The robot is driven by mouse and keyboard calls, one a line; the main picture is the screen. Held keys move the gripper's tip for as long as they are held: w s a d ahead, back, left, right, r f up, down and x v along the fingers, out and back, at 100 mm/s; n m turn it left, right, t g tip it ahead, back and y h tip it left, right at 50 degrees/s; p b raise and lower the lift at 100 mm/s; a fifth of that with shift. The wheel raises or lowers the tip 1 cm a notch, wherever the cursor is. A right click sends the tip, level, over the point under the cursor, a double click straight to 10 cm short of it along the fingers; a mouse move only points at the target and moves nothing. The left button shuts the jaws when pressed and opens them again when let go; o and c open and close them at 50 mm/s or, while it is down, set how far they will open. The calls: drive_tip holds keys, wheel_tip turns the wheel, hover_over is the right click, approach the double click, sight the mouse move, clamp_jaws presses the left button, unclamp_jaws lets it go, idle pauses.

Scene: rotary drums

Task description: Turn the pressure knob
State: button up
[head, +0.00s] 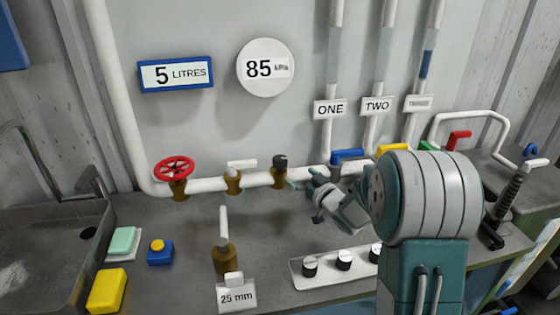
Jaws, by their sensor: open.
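A round white gauge (266,67) on the wall reads 85, with a small unit that looks like kPa. Below it, a black-topped knob (280,161) stands on a brass fitting on the white horizontal pipe. No label marks it as the pressure knob. My gripper (302,185) is open, just right of this fitting and a little lower than the black top. Its fingers are small and partly merged with the pipe behind, so I cannot tell whether they touch the fitting. Nothing shows between them.
A red valve wheel (174,168) and a white-handled valve (241,165) sit left on the pipe. A blue lever (348,155) is close above my wrist. A brass tap (225,254) and a white knob panel (322,279) stand in front. A sink (40,240) is left.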

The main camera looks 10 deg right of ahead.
sight(285, 164)
drive_tip(key=x, duration=0.9)
drive_tip(key=shift+w+a, duration=0.2)
drive_tip(key=shift+w, duration=0.1)
drive_tip(key=shift+c, duration=0.3)
drive_tip(key=c, duration=1.1)
